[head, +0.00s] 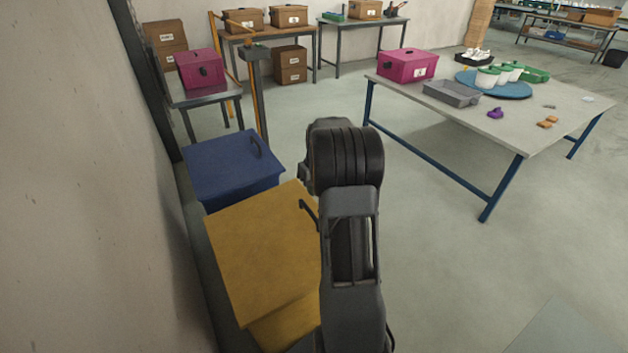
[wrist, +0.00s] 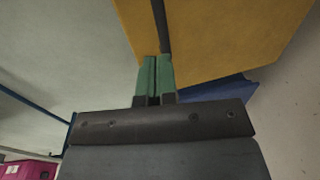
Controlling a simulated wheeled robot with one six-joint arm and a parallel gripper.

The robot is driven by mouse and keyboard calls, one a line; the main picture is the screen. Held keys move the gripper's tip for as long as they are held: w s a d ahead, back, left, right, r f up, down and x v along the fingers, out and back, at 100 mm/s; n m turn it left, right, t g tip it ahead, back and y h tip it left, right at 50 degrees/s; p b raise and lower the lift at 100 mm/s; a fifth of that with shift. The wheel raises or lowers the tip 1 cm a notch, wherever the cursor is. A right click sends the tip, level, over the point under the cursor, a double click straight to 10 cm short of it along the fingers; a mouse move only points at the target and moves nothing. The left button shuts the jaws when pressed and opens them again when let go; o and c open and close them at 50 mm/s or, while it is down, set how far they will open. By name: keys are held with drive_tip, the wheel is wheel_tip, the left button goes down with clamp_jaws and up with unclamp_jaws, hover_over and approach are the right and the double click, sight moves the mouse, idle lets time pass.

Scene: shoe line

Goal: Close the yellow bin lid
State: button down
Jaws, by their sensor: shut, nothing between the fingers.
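The yellow bin (head: 288,328) stands at the lower middle left of the head view. Its yellow lid (head: 262,250) spreads over the top; I cannot tell whether it lies fully flush. A dark handle (head: 309,209) shows at the lid's right side, beside my arm. In the wrist view the yellow lid (wrist: 220,35) fills the upper middle, and the dark handle (wrist: 161,25) runs down towards my fingertips. My gripper (wrist: 156,62) is shut and empty, with its green fingertips at or close to the handle's end; contact is unclear. My arm hides the fingers in the head view.
A blue bin (head: 230,168) with its lid down stands just beyond the yellow one. The wall (head: 80,200) is close on the left. A table (head: 500,125) with a magenta box (head: 407,66) and a grey tray (head: 451,94) stands right. The floor between is clear.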

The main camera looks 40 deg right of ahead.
sight(310, 210)
drive_tip(key=f, duration=0.4)
drive_tip(key=f+b, duration=0.1)
drive_tip(key=f, duration=0.1)
drive_tip(key=shift+w+a+f, duration=0.1)
drive_tip(key=shift+a+f, duration=0.3)
drive_tip(key=f+b, duration=0.1)
drive_tip(key=f, duration=0.2)
drive_tip(key=shift+d+f+b, duration=0.2)
drive_tip(key=shift+d+b, duration=0.15)
drive_tip(key=shift+d, duration=0.05)
drive_tip(key=shift+s+f, duration=0.2)
drive_tip(key=shift+f, duration=0.05)
drive_tip(key=d+r+p, duration=0.3)
drive_tip(key=r+p, duration=0.1)
drive_tip(key=r, duration=1)
drive_tip(key=shift+s+r+p, duration=0.15)
drive_tip(key=shift+r+p, duration=0.15)
drive_tip(key=shift+r, duration=0.05)
